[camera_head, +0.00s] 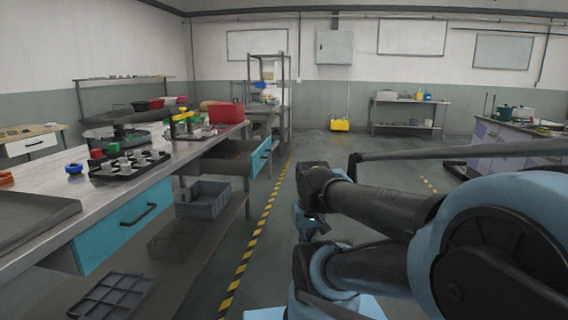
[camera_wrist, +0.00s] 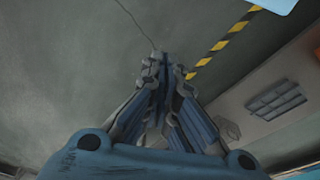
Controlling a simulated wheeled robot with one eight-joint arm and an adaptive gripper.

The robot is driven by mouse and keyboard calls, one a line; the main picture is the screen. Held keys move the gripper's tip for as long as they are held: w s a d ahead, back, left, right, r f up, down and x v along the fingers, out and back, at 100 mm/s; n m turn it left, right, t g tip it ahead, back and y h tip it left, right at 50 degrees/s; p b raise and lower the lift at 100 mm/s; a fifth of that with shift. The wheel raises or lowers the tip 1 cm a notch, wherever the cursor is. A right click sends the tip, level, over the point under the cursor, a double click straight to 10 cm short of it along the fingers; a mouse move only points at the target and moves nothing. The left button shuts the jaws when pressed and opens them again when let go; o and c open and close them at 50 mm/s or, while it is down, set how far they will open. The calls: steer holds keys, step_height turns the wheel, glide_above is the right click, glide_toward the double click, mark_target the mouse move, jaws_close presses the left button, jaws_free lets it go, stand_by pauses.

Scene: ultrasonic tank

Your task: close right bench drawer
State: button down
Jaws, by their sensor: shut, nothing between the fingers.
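The bench (camera_head: 190,150) runs along the left of the head view and has two blue-fronted drawers facing the aisle. The far one, which is the right one when facing the bench, is the right drawer (camera_head: 261,158). My gripper (camera_wrist: 163,60) is shut and empty in the wrist view, pointing over bare floor. In the head view my gripper (camera_head: 312,226) is low in the aisle, right of the drawer and apart from it, partly hidden by my arm.
The nearer blue drawer (camera_head: 125,222) looks shut or nearly so. A grey crate (camera_head: 203,200) and a divided tray (camera_head: 112,296) are on the lower shelf. A red box (camera_head: 226,113) stands on the bench. The aisle beside the yellow-black floor stripe (camera_head: 262,222) is clear.

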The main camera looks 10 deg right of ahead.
steer(key=shift+w, duration=0.35)
